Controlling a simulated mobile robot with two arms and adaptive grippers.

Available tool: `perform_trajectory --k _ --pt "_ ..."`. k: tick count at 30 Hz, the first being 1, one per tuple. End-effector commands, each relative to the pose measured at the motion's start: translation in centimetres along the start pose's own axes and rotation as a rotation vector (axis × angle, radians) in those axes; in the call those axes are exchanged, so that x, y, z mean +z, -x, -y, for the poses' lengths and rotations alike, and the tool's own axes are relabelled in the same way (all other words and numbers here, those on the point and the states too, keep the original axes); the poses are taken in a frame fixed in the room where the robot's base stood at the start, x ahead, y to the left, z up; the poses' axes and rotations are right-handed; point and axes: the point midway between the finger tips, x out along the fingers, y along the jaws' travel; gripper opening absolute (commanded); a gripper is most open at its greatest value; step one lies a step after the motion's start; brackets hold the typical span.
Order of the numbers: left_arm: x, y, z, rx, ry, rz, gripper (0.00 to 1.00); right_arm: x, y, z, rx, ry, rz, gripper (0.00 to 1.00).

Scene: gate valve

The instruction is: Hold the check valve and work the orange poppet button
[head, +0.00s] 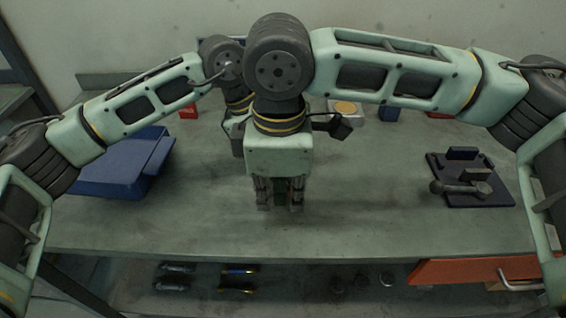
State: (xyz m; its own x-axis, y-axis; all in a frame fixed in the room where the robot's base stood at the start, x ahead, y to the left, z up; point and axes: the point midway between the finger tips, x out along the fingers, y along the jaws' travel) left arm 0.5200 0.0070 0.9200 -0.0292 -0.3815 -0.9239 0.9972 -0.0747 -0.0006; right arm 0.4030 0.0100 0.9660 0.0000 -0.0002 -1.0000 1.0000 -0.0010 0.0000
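My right gripper (280,203) points down over the middle of the bench. Its two fingers are apart, with a dark patch between their upper parts and no clear object at the tips. My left gripper (237,148) is behind it, mostly hidden by the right arm, so its fingers do not show. I cannot surely pick out the check valve; a grey metal fitting (462,188) lies on a dark blue plate (490,198) at the right. I cannot make out the orange poppet button. A yellow-orange disc (345,107) sits on a pale block at the back, behind the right gripper.
A blue case (115,165) stands on the bench at the left. Small red and blue boxes (389,114) stand near the back wall. An orange drawer (460,271) and a shelf with several dark parts are below the front edge.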

Motion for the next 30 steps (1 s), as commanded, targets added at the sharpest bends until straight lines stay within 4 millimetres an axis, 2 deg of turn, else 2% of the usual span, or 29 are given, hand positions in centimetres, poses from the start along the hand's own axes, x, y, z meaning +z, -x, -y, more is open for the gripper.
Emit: perform_trajectory --k 7,30 --pt "0.06 0.08 -0.03 0.001 0.000 0.001 0.34 -0.02 1.26 0.03 0.000 0.001 0.000 0.00" --pt "0.07 0.08 -0.02 0.001 -0.001 0.002 0.34 -0.01 1.27 0.03 0.000 0.001 -0.001 0.00"
